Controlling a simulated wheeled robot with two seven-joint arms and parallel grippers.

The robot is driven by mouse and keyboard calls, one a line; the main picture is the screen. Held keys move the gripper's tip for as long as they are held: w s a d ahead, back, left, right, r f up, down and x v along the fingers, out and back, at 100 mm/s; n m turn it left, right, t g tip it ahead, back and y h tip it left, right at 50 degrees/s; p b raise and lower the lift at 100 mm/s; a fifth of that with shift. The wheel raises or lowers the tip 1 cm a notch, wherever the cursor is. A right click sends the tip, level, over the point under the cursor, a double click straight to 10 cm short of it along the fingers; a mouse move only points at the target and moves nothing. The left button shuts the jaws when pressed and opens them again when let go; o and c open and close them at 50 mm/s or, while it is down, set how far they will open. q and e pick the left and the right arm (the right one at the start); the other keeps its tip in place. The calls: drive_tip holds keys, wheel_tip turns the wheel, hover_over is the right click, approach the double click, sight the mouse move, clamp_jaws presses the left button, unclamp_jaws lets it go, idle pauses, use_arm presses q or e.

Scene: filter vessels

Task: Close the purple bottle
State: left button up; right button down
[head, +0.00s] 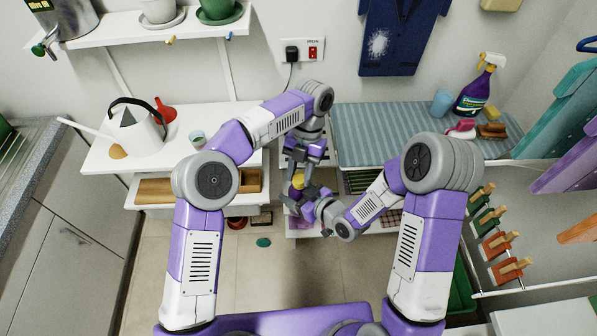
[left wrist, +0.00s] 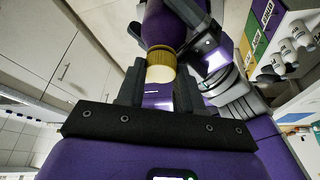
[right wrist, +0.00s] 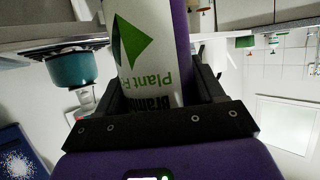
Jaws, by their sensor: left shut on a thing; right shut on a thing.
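The purple bottle (head: 295,193) is held in mid-air in front of the shelves. Its white label with a green shape (right wrist: 145,45) fills the space between the fingers of my right gripper (right wrist: 160,85), which is shut on the bottle's body. My left gripper (left wrist: 158,88) is shut on the ribbed gold cap (left wrist: 162,58), whose end facing me is pale. The cap lies in line with the purple bottle (left wrist: 163,22), at its neck end. It shows yellow in the head view (head: 298,180). I cannot tell whether it is screwed tight; the thread is not visible.
A white shelf (head: 100,160) with a watering can (head: 135,132) and red funnel (head: 165,110) is at left. A striped shelf (head: 385,135) at right carries a purple spray bottle (head: 476,90), a blue cup (head: 441,102) and brushes. Bare floor (head: 200,265) lies below.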

use_arm(q)
drive_tip(key=m, duration=0.1)
drive_tip(key=m+y, duration=0.1)
drive_tip(key=m, duration=0.2)
drive_tip(key=shift+s+d+f+t, duration=0.2)
drive_tip(key=shift+s+t, duration=0.1)
drive_tip(key=shift+m+y, duration=0.3)
drive_tip(key=shift+m, duration=0.1)
drive_tip(key=shift+w+r+m+t, duration=0.15)
drive_tip(key=shift+r+m+t, duration=0.05)
drive_tip(key=shift+m+t, duration=0.25)
drive_tip(key=o, duration=1)
drive_tip(key=shift+c, duration=0.4)
